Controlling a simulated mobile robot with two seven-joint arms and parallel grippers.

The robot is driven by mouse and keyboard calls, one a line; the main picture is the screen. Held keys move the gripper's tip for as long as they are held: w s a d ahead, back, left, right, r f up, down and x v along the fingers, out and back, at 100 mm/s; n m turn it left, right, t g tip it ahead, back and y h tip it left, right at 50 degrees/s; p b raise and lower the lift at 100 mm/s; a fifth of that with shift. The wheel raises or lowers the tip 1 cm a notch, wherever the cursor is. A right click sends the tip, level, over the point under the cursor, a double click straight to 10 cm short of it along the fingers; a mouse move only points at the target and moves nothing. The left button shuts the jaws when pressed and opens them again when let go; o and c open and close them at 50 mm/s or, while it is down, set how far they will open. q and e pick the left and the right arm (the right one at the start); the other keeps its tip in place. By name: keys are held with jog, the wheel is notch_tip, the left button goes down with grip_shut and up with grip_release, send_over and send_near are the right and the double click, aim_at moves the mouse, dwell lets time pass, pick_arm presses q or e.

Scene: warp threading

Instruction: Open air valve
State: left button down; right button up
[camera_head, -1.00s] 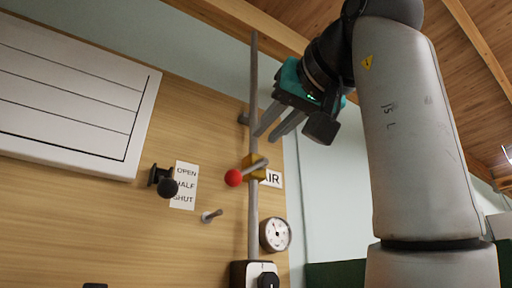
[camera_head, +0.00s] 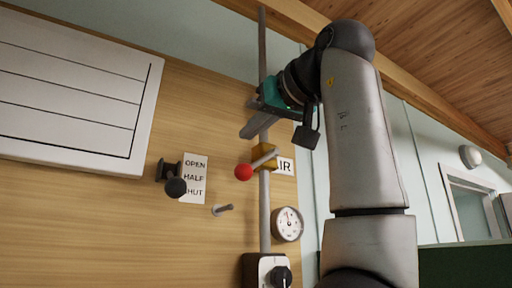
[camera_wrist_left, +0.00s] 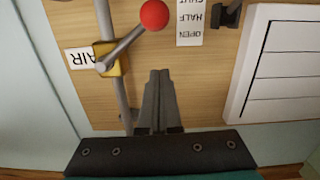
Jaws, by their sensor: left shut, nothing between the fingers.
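The air valve has a yellow body (camera_head: 268,164) on a vertical grey pipe and a grey lever ending in a red ball (camera_head: 243,172). The lever points left and slightly down in the head view. A partly covered AIR label (camera_head: 286,166) is beside it. In the wrist view the valve body (camera_wrist_left: 122,58), red ball (camera_wrist_left: 155,14) and AIR label (camera_wrist_left: 78,58) appear upside down. My left gripper (camera_head: 245,134) is shut and empty, above the lever in the head view and apart from it. Its fingertips (camera_wrist_left: 160,74) point toward the panel beside the pipe. My right gripper is not in view.
A black knob (camera_head: 176,187) stands by an OPEN/HALF/SHUT label (camera_head: 194,178). A small grey peg (camera_head: 222,210), a round gauge (camera_head: 288,224) and a box with a black dial (camera_head: 281,277) are lower down. A white slatted panel (camera_head: 75,85) is at the left.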

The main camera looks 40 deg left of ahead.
aim_at(259, 162)
pick_arm(q)
notch_tip(259, 162, down, 4)
jog(key=shift+w+r, duration=0.15)
dwell(0.3)
jog(key=shift+a, duration=0.1)
